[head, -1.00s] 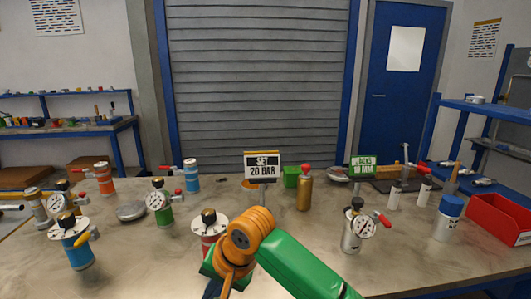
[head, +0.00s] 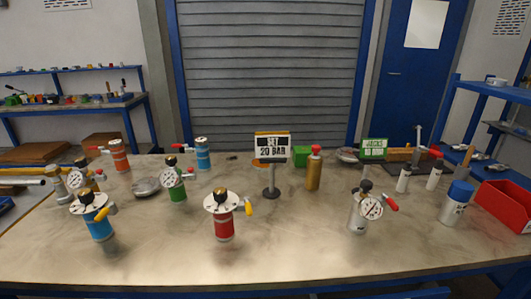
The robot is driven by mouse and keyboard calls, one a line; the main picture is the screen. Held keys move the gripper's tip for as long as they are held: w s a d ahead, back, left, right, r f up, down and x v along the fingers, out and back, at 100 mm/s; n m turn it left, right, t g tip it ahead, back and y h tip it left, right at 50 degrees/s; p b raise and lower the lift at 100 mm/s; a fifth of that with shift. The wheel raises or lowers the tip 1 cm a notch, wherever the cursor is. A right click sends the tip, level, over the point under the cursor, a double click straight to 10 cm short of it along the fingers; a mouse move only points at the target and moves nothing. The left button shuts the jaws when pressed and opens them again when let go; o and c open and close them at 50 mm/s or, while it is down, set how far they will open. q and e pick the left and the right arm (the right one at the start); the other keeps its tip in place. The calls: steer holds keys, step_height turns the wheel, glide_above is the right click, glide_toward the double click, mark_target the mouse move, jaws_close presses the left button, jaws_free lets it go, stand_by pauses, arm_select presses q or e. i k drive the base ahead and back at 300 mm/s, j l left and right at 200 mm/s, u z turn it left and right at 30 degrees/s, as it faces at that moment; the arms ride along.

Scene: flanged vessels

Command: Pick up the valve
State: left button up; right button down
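Several small vessels with flanged tops stand upright on the table. A red one (head: 224,220) with a white flange, a black knob and a yellow lever stands at the front middle. A blue one (head: 97,219) with a yellow lever is at the front left. A green one (head: 175,183) with a gauge and red lever stands behind. A silver one (head: 360,212) with a gauge and red lever is right of the middle. I cannot tell which of these fittings is the valve meant. Neither of my grippers is in view.
A "SET 20 BAR" sign (head: 271,152) stands mid-table beside a gold cylinder with a red top (head: 314,170). A "JACKS" sign (head: 373,149) stands at the back right. A red bin (head: 503,206) is at the right edge. The table's front middle is clear.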

mark_target(222, 215)
steer(key=i+u, duration=0.15)
steer(key=u, duration=0.2)
steer(key=i+u, duration=0.2)
steer(key=u, duration=0.2)
steer(key=k+l, duration=0.05)
